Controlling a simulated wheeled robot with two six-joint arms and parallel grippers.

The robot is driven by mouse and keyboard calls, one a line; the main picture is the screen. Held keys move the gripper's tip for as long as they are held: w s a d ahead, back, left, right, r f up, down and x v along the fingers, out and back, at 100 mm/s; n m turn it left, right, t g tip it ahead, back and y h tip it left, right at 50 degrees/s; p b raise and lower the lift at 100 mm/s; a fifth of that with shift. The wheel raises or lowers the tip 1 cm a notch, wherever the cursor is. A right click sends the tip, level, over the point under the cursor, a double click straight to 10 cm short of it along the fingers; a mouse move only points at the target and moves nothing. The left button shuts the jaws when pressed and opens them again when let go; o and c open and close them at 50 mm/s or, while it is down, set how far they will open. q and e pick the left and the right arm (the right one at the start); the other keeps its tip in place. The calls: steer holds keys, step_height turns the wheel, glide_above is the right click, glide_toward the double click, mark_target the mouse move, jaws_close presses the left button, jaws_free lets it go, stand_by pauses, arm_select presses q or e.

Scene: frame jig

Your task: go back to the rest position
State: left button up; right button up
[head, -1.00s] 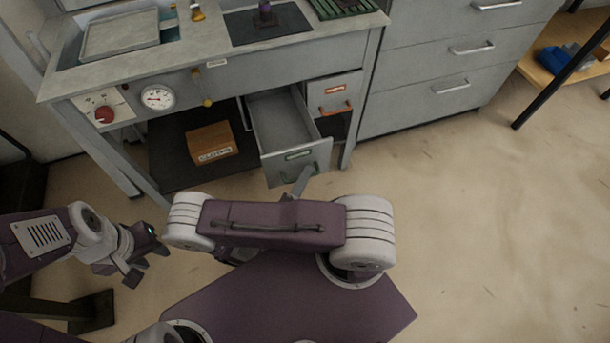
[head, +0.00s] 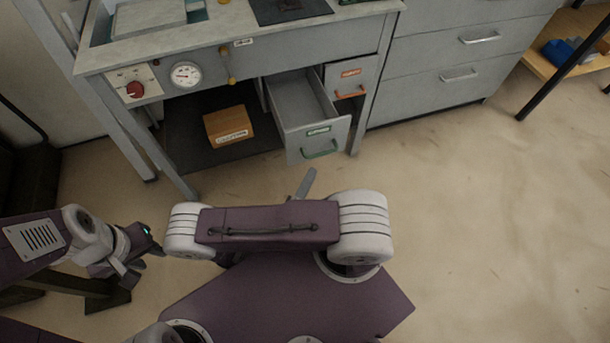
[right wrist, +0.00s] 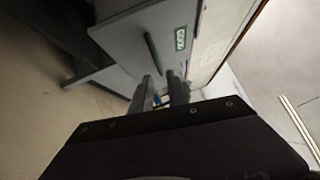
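My right gripper (right wrist: 159,76) shows in the right wrist view with its two fingers apart and nothing between them. In the head view one finger (head: 305,184) sticks out beyond my purple arm link, which hides the rest. It is clear of the green handle (head: 320,150) of the pulled-out grey drawer (head: 309,134). The same green handle (right wrist: 153,53) is ahead of the fingers in the right wrist view. My left gripper (head: 146,258) is at the lower left over the floor, its fingers apart and empty.
The grey workbench (head: 292,46) has a gauge (head: 186,74), a red knob (head: 135,89) and a cardboard box (head: 228,126) on its lower shelf. An orange-handled drawer (head: 349,76) looks closed. A grey cabinet (head: 430,75) stands to the right. The floor at right is free.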

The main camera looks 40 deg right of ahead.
steer(key=shift+d+f, duration=0.1)
steer(key=shift+d, duration=0.1)
